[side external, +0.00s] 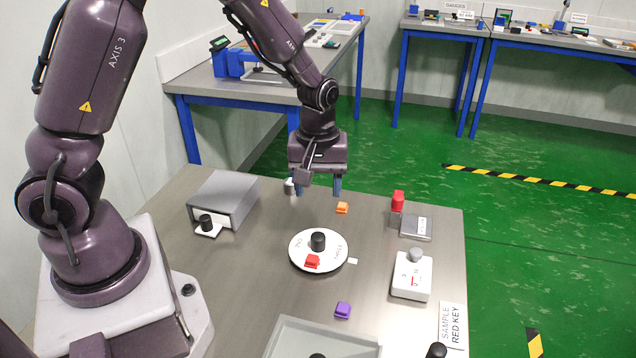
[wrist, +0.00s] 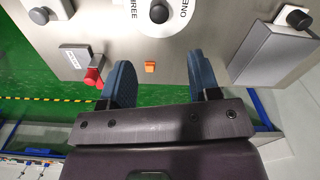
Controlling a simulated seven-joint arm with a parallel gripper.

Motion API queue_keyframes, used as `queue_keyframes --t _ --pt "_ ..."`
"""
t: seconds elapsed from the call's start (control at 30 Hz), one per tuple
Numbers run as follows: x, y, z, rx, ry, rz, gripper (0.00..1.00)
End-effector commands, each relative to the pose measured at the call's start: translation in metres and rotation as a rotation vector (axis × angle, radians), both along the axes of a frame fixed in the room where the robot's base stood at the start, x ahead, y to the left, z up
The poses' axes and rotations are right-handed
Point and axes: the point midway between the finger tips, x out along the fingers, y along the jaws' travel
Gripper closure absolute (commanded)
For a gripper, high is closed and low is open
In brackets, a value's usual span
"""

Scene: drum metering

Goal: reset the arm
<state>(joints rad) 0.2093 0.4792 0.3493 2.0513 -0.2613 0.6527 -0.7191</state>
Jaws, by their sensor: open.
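My gripper (side external: 322,186) is open and empty, with blue fingers pointing down above the far part of the table. In the wrist view my gripper (wrist: 162,82) shows its two blue fingers wide apart, with an orange block (wrist: 150,66) seen between and beyond them. The orange block (side external: 342,208) lies on the table, apart from the fingers. A white round dial (side external: 300,251) with a black knob (side external: 318,241) sits mid-table, and a red block (side external: 312,261) rests on it. A purple block (side external: 343,310) lies in front of the dial.
A grey box (side external: 222,196) with a black-knobbed drawer stands at left. At right are a red-topped post (side external: 397,201), a grey plate (side external: 416,229) and a white switch box (side external: 412,276).

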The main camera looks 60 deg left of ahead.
Motion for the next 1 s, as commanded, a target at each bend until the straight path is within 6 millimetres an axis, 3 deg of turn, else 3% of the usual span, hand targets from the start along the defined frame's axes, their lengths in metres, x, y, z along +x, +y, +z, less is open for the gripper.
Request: queue_keyframes --t 0.37,0.5,0.77,1.0 --pt "-0.001 0.000 0.000 -0.001 0.006 -0.042 0.44" --pt "-0.022 -0.006 -0.001 -0.016 0.070 -0.217 0.44" --pt "-0.058 -0.026 0.057 -0.068 0.009 -0.570 0.44" --pt "-0.102 -0.035 0.123 -0.015 -0.144 -0.874 0.44"
